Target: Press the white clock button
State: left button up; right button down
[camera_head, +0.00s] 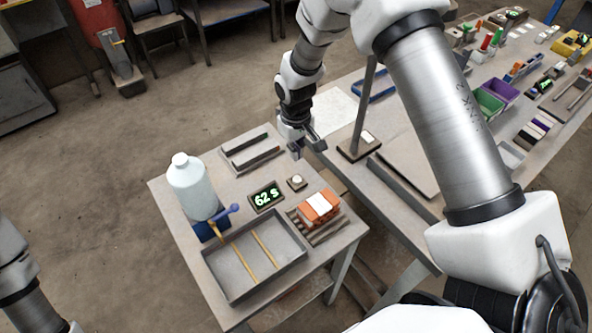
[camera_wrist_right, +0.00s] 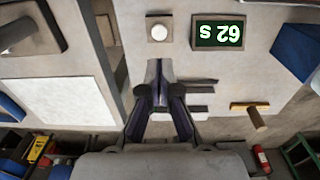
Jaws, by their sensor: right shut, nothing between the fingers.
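The white clock button (camera_head: 297,181) is a small round cap on a dark square base, on the small table right of the clock display. It also shows in the right wrist view (camera_wrist_right: 158,32), just beyond my fingertips. My right gripper (camera_head: 308,150) is shut and empty, behind the button in the head view. In the wrist view its fingertips (camera_wrist_right: 158,64) point toward the button, apparently apart from it. My left arm shows at the lower left; its gripper is out of frame.
On the small table are a white bottle (camera_head: 188,186), an open tray (camera_head: 252,290), an orange brick (camera_head: 319,206) on a rack and dark slotted bars (camera_head: 252,150). A long bench (camera_head: 400,140) with a post stand (camera_head: 360,146) stands at the right.

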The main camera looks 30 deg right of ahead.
aim_at(297, 180)
notch_tip(297, 180, down, 9)
jog(key=p, duration=0.3)
jog(key=shift+d+f, duration=0.1)
jog(key=shift+f, duration=0.1)
jog(key=shift+s, duration=0.15)
